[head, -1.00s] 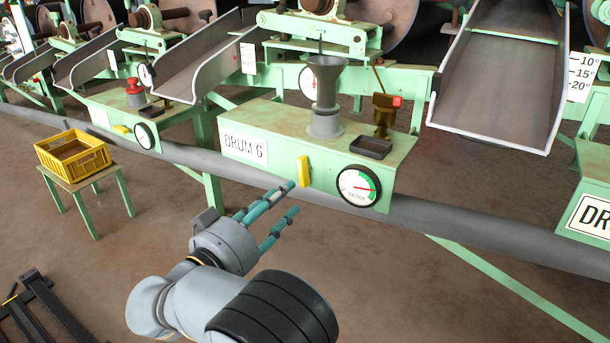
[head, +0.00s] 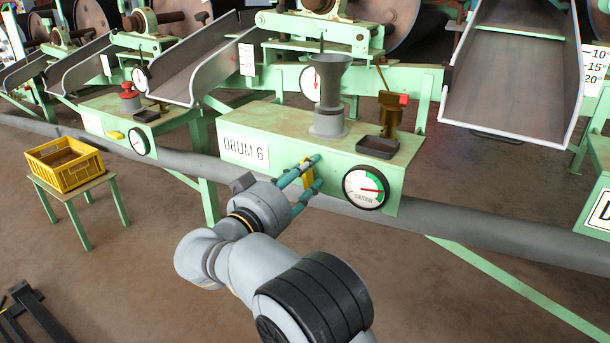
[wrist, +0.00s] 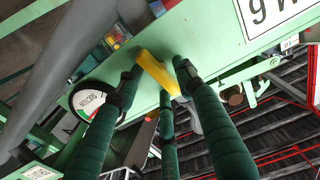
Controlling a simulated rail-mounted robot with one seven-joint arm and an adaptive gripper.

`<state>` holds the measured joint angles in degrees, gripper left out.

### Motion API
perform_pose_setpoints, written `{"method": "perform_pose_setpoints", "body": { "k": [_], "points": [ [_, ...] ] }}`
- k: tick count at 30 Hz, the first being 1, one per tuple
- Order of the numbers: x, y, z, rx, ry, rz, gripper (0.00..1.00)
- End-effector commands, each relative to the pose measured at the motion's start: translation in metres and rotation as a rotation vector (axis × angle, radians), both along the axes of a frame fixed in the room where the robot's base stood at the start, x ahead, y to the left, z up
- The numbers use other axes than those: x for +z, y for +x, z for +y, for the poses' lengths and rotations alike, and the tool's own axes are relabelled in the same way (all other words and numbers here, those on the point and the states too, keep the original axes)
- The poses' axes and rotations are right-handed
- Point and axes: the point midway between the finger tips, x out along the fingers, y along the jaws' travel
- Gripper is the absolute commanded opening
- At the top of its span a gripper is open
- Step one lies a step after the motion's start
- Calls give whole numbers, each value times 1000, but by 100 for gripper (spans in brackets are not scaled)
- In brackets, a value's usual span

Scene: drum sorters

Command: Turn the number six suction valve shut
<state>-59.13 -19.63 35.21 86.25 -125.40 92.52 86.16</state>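The yellow valve handle (head: 308,178) is on the front of the green box with the DRUM 6 label (head: 244,149). In the earlier head view it stands upright; now my fingers partly cover it. My gripper (head: 312,175) is at the handle, its teal fingers pointing at the box front. In the wrist view the yellow handle (wrist: 153,70) lies between the spread fingertips of my gripper (wrist: 159,76). The fingers are open around it, with gaps on both sides; I cannot tell whether any finger touches it. The suction gauge (head: 366,187) is right of the handle, its needle pointing right.
A grey pipe (head: 450,222) runs below the box. On the box stand a grey funnel (head: 330,95), a dark tray (head: 378,147) and a brass fitting (head: 388,115). A yellow crate (head: 62,174) on a green stand is at left. A similar box with another yellow handle (head: 116,135) is farther left.

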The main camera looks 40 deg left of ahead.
Motion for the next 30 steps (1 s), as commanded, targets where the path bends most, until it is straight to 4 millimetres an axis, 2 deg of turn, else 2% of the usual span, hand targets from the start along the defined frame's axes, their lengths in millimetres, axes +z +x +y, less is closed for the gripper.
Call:
{"method": "perform_pose_setpoints", "body": {
  "k": [18,30],
  "points": [
    [0,-1,0,0,0,0,1],
    [0,-1,0,0,-23,-1,0]
  ]
}}
